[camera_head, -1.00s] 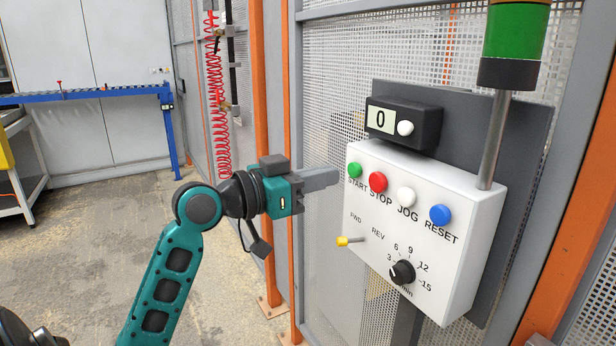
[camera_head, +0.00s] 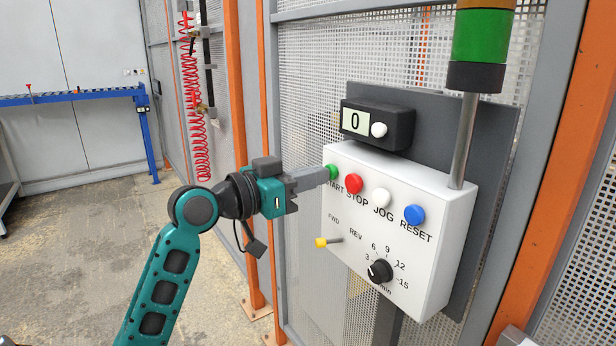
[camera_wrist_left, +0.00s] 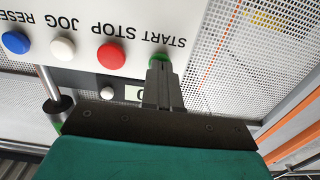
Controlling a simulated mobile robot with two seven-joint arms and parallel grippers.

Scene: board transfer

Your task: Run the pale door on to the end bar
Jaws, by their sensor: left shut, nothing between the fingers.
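The white control box (camera_head: 398,245) is mounted on the mesh fence. It carries a green START button (camera_head: 332,172), a red STOP button (camera_head: 354,184), a white JOG button (camera_head: 382,197) and a blue RESET button (camera_head: 414,214). My left gripper (camera_head: 326,175) is shut and empty, with its fingertips at the START button. The left wrist view shows the fingertips (camera_wrist_left: 160,62) over the green button (camera_wrist_left: 158,57), partly hiding it; I cannot tell whether they press it. No pale door or end bar is clearly recognisable. My right gripper is not in view.
A yellow-tipped FWD/REV lever (camera_head: 322,242) and a black speed knob (camera_head: 380,271) sit low on the box. A counter (camera_head: 377,124) reading 0 is above, beside a stack light (camera_head: 480,45). A blue roller conveyor (camera_head: 75,96) stands at far left.

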